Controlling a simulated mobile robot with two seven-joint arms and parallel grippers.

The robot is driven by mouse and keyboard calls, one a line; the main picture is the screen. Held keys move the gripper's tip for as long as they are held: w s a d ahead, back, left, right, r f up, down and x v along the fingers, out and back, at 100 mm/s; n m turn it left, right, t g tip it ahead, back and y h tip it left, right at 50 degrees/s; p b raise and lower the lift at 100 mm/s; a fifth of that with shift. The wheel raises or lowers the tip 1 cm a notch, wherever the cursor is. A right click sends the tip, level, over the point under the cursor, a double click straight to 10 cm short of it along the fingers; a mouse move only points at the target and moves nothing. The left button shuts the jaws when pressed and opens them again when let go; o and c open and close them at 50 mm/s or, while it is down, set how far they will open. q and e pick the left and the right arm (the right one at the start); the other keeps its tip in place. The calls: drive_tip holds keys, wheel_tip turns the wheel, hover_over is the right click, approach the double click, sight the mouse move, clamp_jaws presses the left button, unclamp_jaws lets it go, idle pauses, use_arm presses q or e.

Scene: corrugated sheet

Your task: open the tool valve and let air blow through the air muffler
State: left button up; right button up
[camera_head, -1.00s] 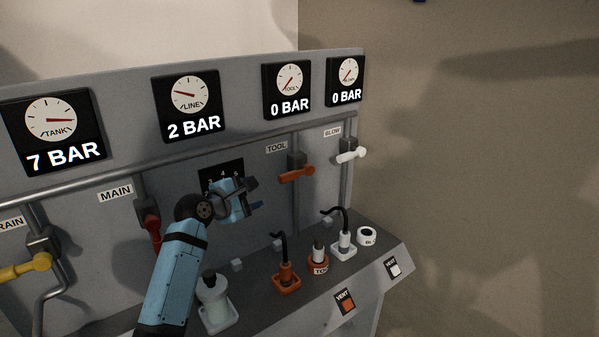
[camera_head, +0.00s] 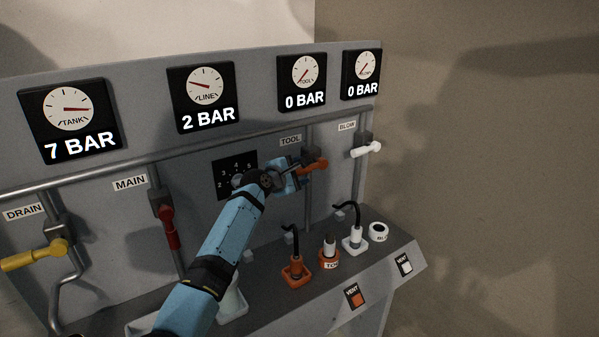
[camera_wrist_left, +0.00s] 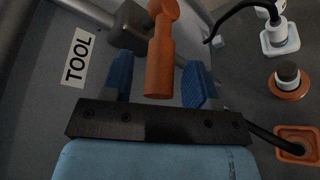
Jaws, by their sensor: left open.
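The orange tool valve handle (camera_head: 316,165) sticks out sideways from its grey body on the pipe under the TOOL label (camera_head: 291,141). My left gripper (camera_head: 299,171) is at this handle. In the left wrist view, the open blue fingers (camera_wrist_left: 159,82) stand on either side of the orange handle (camera_wrist_left: 160,66), with gaps between pads and handle. A grey, dark-topped cylinder (camera_head: 330,246), perhaps the air muffler, stands upright in an orange TOOL-marked ring on the ledge. The tool gauge (camera_head: 303,82) reads 0 BAR. My right gripper is not in view.
The white blow valve (camera_head: 367,149) is right of the tool valve. The red main valve (camera_head: 170,227) and yellow drain valve (camera_head: 35,255) are to the left. Orange (camera_head: 296,270) and white (camera_head: 354,240) fittings with black hoses stand on the ledge below. The line gauge (camera_head: 204,96) reads 2 BAR.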

use_arm(q)
drive_tip(key=shift+w+d+f, duration=0.1)
drive_tip(key=shift+w+d, duration=0.1)
drive_tip(key=shift+w, duration=0.1)
drive_tip(key=shift+c, duration=0.3)
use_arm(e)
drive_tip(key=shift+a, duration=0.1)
use_arm(q)
clamp_jaws()
drive_tip(key=shift+f+b, duration=0.25)
drive_tip(key=shift+b, duration=0.4)
use_arm(e)
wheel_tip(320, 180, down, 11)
drive_tip(key=b, duration=1.3)
use_arm(q)
drive_tip(key=shift+w+d+f+n+t+h+b, duration=0.2)
drive_tip(key=shift+f+n+t+h+b, duration=0.55)
drive_tip(key=shift+b, duration=1.5)
drive_tip(key=shift+w+d+f+n+t+h+b, duration=0.15)
drive_tip(key=shift+f+t+h+b, duration=0.35)
drive_tip(key=shift+t+b, duration=1.15)
drive_tip(key=shift+w+d+f+n+t+h+b, duration=0.1)
drive_tip(key=shift+d+f+n+t+h+b, duration=0.35)
drive_tip(key=shift+b, duration=2.35)
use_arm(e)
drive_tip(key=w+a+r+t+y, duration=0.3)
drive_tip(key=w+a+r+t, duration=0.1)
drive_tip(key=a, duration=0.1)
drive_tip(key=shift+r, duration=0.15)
